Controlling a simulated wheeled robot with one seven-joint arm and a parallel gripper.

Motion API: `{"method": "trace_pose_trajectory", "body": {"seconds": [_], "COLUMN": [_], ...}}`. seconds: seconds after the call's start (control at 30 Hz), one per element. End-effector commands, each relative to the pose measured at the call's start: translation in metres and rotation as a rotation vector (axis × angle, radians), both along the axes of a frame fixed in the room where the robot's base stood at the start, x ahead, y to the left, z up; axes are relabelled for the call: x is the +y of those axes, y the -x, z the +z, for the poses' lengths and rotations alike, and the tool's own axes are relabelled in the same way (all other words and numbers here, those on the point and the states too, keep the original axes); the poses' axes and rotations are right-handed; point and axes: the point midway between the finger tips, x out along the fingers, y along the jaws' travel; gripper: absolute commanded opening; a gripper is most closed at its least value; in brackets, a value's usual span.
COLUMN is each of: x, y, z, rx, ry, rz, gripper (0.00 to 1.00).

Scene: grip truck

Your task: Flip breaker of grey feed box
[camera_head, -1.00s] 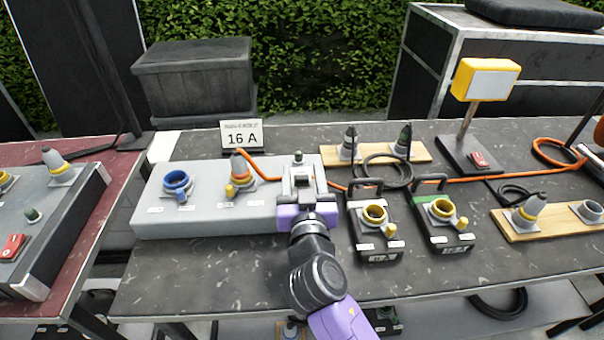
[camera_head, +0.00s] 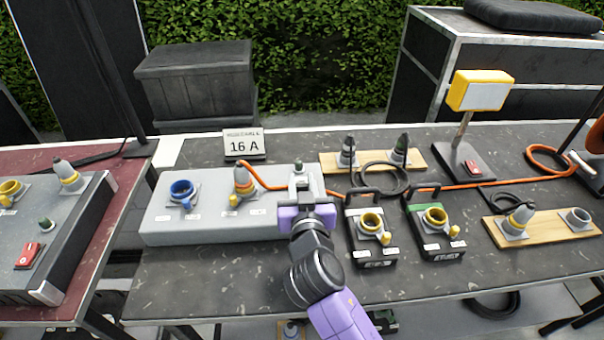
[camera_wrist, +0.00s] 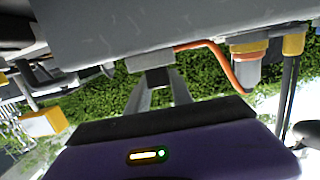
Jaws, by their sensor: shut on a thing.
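The grey feed box (camera_head: 215,230) lies on the dark table, with a blue socket (camera_head: 184,192) and a yellow-and-grey connector (camera_head: 243,183) on top. My gripper (camera_head: 301,185) is over its right end, fingers pointing away from me. It is shut on what appears to be the breaker, which the gripper hides in the head view. In the wrist view the fingers (camera_wrist: 157,92) meet a small dark block (camera_wrist: 152,82) against the grey box face. The breaker's position cannot be told. A small dark knob (camera_head: 299,165) stands just beyond the fingers.
A "16 A" sign (camera_head: 244,144) stands behind the box. A yellow lamp (camera_head: 481,91) stands further right. The table's front strip is clear.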

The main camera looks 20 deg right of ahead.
Motion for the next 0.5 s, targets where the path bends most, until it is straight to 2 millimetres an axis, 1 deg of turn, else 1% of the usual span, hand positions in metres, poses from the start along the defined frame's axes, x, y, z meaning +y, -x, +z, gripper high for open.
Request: {"method": "trace_pose_trajectory", "body": {"seconds": [0.03,0.5], "x": [0.000,-0.003], "y": [-0.001,-0.012], "z": [0.011,0.009], "rx": [0.028,0.298], "ry": [-0.009,-0.097], "rz": [0.001,0.001], "gripper": [0.00,0.00]}}
